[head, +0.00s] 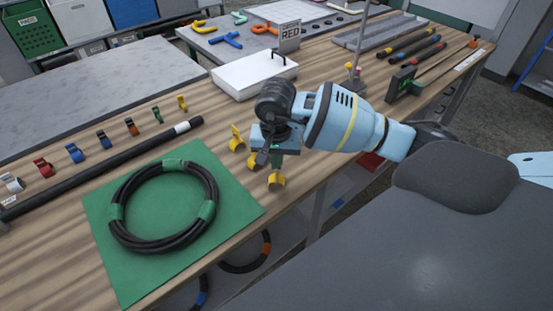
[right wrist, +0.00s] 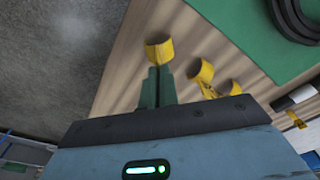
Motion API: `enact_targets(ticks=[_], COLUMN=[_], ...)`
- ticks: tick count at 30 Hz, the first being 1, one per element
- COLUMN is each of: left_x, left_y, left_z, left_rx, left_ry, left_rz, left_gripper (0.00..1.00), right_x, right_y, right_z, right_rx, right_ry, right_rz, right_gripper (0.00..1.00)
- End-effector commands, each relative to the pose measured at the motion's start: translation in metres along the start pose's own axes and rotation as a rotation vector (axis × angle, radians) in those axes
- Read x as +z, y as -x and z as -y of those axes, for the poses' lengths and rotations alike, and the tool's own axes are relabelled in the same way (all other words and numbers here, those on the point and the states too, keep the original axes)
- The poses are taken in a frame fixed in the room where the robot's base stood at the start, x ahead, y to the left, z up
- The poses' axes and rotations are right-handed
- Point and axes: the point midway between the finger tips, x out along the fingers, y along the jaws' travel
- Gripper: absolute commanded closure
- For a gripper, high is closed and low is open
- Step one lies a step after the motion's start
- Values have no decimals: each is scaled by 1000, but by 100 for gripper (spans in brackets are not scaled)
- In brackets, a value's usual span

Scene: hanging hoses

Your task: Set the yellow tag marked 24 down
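My right gripper (head: 276,166) points down near the table's front edge, its green fingers close together. In the right wrist view the fingertips (right wrist: 158,72) meet a curled yellow tag (right wrist: 158,52), and they look shut on it. The same tag (head: 277,181) shows below the fingers in the head view. I cannot read a 24 on it, nor tell whether it touches the wood. Two more yellow tags, one (head: 237,140) farther back and one (head: 254,160) nearer, stand on the table just left of the gripper. My left gripper is not in view.
A green mat (head: 105,245) with a coiled black hose (head: 125,187) lies to the left. A black straight hose (head: 100,165) and a row of coloured clips are behind it. A white box (head: 235,75) stands behind the gripper. Bare wood lies between mat and tags.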

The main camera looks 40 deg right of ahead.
Motion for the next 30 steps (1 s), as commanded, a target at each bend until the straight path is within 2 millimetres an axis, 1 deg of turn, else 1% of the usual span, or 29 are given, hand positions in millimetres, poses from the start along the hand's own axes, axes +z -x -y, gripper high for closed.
enact_targets(ticks=[1,6,14,17,20,22,30], left_x=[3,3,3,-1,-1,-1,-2], left_y=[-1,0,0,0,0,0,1], left_z=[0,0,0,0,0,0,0], left_rx=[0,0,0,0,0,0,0], left_ry=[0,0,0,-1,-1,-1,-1], left_rz=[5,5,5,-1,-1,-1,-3], left_gripper=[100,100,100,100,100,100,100], right_x=[0,0,0,0,-1,-1,-1], right_y=[-3,-2,-2,3,12,23,78], right_z=[0,0,0,0,1,0,1], right_rx=[2,1,1,-1,-3,-2,-3], right_ry=[0,0,0,0,0,0,0], right_rz=[1,1,1,0,-3,-2,-2], right_gripper=[100,77,76,76,76,76,76])
